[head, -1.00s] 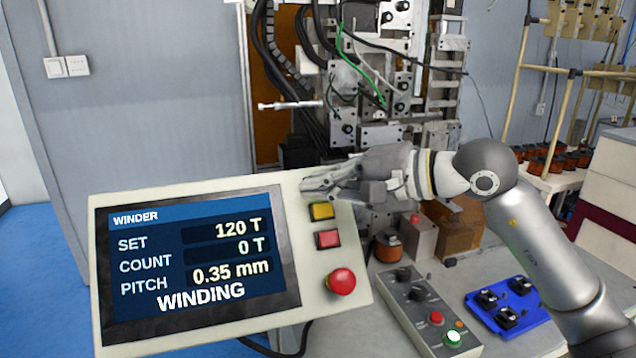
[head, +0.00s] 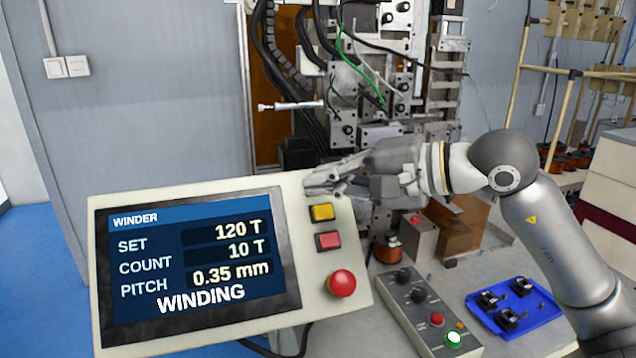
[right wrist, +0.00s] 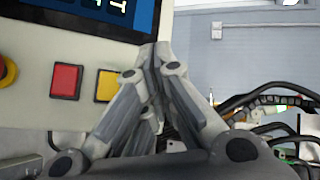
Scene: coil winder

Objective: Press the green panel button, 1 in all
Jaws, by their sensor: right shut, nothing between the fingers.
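The winder panel (head: 200,338) stands tilted at the front left. Its screen (head: 195,262) reads SET 120 T, COUNT 10 T, PITCH 0.35 mm and WINDING. A yellow button (head: 321,212), a red button (head: 329,240) and a red mushroom button (head: 342,283) run down its right side. No green button shows on the panel; the spot above the yellow one is covered by my right gripper (head: 309,184). That gripper is shut and empty, its fingertips at the panel's upper right; contact cannot be told. The right wrist view shows the closed fingers (right wrist: 152,58) beside the yellow button (right wrist: 106,86).
A grey control box (head: 420,312) with knobs, a red button and a lit green button (head: 454,338) lies on the table. A blue tray (head: 548,313) with black parts is to its right. The winding machine (head: 375,75) stands behind.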

